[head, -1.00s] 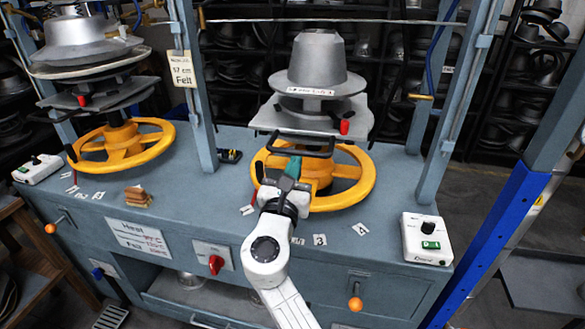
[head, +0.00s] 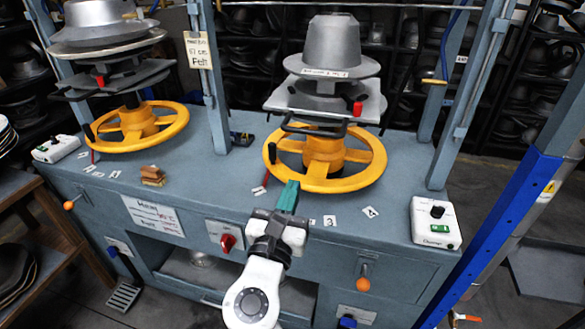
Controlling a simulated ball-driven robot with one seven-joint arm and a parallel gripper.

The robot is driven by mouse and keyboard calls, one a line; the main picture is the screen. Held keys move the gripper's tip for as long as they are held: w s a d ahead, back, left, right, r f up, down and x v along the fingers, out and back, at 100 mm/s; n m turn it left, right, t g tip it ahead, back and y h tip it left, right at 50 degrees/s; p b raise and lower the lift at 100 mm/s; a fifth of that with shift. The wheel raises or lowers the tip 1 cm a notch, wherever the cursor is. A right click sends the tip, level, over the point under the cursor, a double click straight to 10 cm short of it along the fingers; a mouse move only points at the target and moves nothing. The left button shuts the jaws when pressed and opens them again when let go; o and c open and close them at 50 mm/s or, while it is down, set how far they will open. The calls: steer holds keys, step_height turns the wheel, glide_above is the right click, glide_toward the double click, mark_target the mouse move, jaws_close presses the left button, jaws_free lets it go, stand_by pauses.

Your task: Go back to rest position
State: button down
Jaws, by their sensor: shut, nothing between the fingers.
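My gripper (head: 288,196) has dark jaws with teal fingers, shut with nothing between them. It is at the front edge of the grey-blue press bench (head: 205,178), in front of the right yellow handwheel (head: 350,180). The fingers point toward the wheel's near rim; whether they touch it I cannot tell. My white arm reaches up from the bottom of the head view and hides part of the bench front.
A silver hat form (head: 334,45) stands above the right wheel. A second press with a yellow wheel (head: 130,130) is at left. A white control box (head: 436,222) sits at right beside a blue post (head: 505,220). Orange-knobbed levers and a red switch (head: 228,242) line the front.

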steer(key=s+d+f+m+g+h, duration=0.1)
steer(key=s+d+f+m+g, duration=0.45)
steer(key=d+f+m, duration=0.45)
steer(key=s+d+f+m+g, duration=0.55)
steer(key=d+f+m, duration=0.2)
steer(key=d, duration=0.45)
steer(key=s+d+f+m+g+y, duration=0.1)
steer(key=s+f+m+g+y, duration=0.2)
steer(key=s+m, duration=0.4)
steer(key=s+d+f+m+g+y, duration=0.1)
steer(key=s+f+m+g+y, duration=0.3)
steer(key=s, duration=1.4)
step_height(320, 180, down, 4)
steer(key=m, duration=0.4)
steer(key=shift+y, duration=0.4)
steer(key=c, duration=1.9)
jaws_free()
